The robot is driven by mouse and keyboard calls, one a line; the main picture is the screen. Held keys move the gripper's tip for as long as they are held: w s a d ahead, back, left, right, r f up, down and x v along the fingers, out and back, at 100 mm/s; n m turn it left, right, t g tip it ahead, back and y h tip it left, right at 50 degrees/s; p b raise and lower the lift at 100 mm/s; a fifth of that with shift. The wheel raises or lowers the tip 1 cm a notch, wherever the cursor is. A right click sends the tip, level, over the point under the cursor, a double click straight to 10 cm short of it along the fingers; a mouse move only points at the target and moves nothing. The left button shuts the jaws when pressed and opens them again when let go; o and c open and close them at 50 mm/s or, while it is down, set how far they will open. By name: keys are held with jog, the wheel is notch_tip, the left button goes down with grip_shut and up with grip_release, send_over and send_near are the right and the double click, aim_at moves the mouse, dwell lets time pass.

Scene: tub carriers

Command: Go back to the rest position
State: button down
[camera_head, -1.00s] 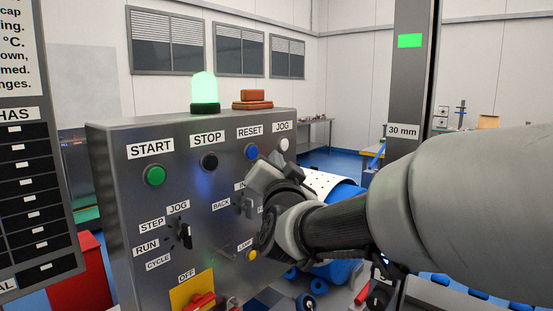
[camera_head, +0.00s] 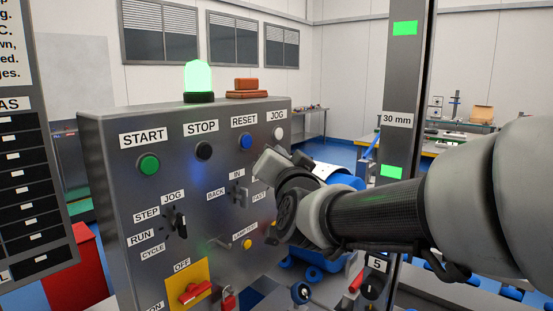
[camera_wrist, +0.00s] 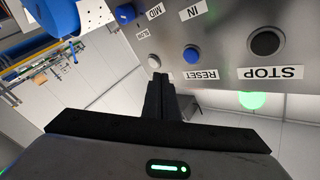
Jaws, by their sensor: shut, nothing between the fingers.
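My gripper (camera_head: 270,165) is shut and empty in front of the right part of a grey control panel (camera_head: 150,235). In the wrist view, which shows the panel upside down, its dark fingers (camera_wrist: 160,80) lie together, close in the picture to the white JOG button (camera_wrist: 154,61) and the blue RESET button (camera_wrist: 192,54). I cannot tell the exact gap to the panel. The head view shows the green START button (camera_head: 148,164), black STOP button (camera_head: 203,150), blue RESET button (camera_head: 246,141) and white JOG button (camera_head: 278,132) unobstructed. My arm hides part of the panel's lower right.
A lit green beacon (camera_head: 198,78) and reddish-brown blocks (camera_head: 246,88) sit on the panel housing. A grey post (camera_head: 398,80) with green lights stands behind my arm. A red box (camera_head: 76,268) is at lower left. Selector levers (camera_head: 176,222) stick out from the panel.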

jog(key=s+d+f+n+g+h+p, duration=0.1)
jog(key=s+d+f+g+p, duration=0.2)
jog(key=s, duration=0.6)
jog(key=s+d+f+n+g+h+p, duration=0.1)
jog(key=s+d+f+n+g+p, duration=0.1)
jog(key=s+d+g, duration=0.3)
jog(key=s+d+f+n+g+h+p, duration=0.1)
jog(key=s+d+f+g+p, duration=0.3)
jog(key=s, duration=1)
jog(key=d+n, duration=0.1)
jog(key=d, duration=0.1)
jog(key=shift+d+g+p, duration=0.3)
jog(key=shift+d+g, duration=0.05)
jog(key=shift+g, duration=0.05)
